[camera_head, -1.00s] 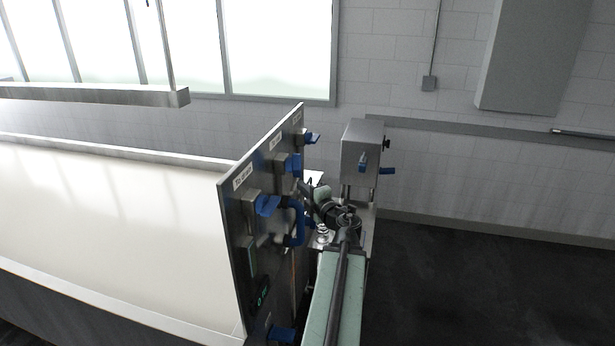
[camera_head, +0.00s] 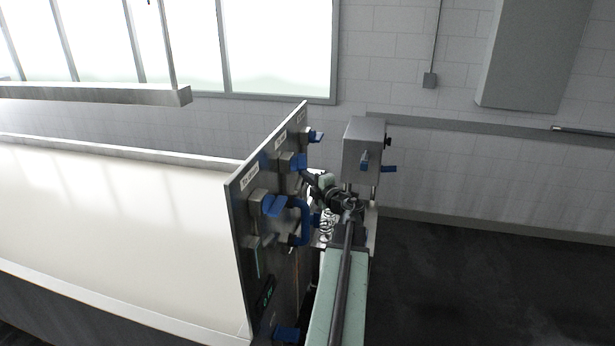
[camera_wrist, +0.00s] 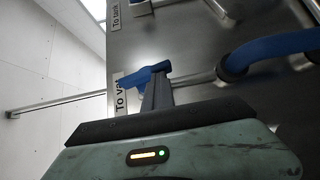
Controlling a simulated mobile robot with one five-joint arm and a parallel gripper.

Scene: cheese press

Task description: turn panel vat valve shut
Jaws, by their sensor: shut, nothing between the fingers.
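The panel vat valve is the middle one in the panel's upper row. Its blue handle (camera_head: 298,161) shows in the head view beside the middle label. In the wrist view its blue handle (camera_wrist: 140,77) lies by the "To va…" label (camera_wrist: 121,95), the end of which is covered. My gripper (camera_wrist: 157,76) is shut and empty. Its fingertips are at the blue handle, overlapping it in the picture; I cannot tell whether they touch. In the head view my gripper (camera_head: 306,180) is at the panel's right face, just below the middle valve, partly hidden by my wrist.
The loop (camera_wrist: 270,48) is close right of my fingers in the wrist view. A steel box (camera_head: 363,150) stands beyond my arm. Floor at right is clear.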

